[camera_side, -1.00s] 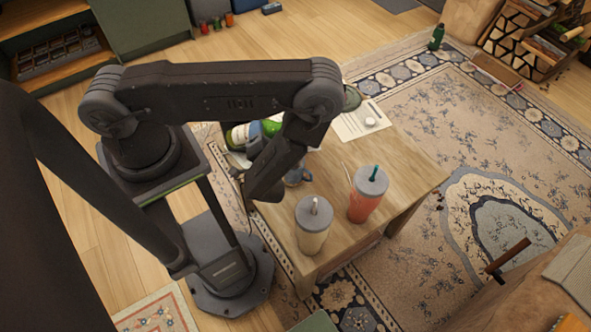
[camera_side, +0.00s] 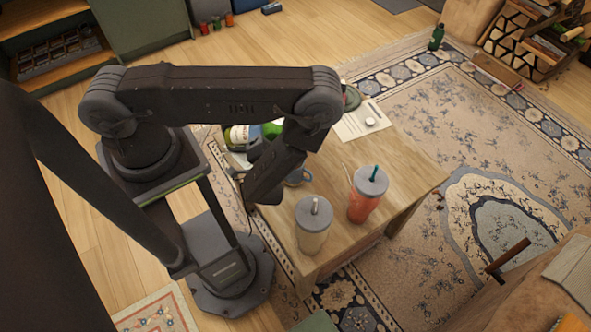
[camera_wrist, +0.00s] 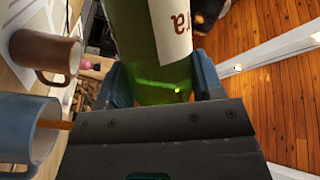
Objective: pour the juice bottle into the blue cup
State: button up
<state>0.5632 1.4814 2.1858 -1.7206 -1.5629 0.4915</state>
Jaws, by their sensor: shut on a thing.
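The green juice bottle (camera_side: 237,135) has a white label and shows partly behind my arm in the side view, tilted well over. In the wrist view the bottle (camera_wrist: 150,40) runs up between my two blue fingers. My gripper (camera_wrist: 162,82) is shut on it. The blue cup (camera_wrist: 28,128) is at the left edge of the wrist view, beside the gripper and apart from the bottle. The bottle's mouth and the cup's inside are hard to make out.
A brown mug (camera_wrist: 45,55) is near the blue cup in the wrist view. Two lidded tumblers, one pale (camera_side: 313,228) and one red (camera_side: 367,195), stand at the table's front. A paper sheet (camera_side: 360,122) lies at the back. The table's right side is clear.

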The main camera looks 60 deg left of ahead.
dwell(0.4)
jog(key=shift+a+f+m, duration=0.1)
jog(key=shift+f+m, duration=0.3)
jog(key=shift+m, duration=0.1)
jog(key=shift+s+f, duration=0.1)
jog(key=shift+f+m+t+y, duration=0.3)
jog(key=shift+f+m, duration=0.1)
jog(key=shift+m, duration=0.1)
dwell(0.5)
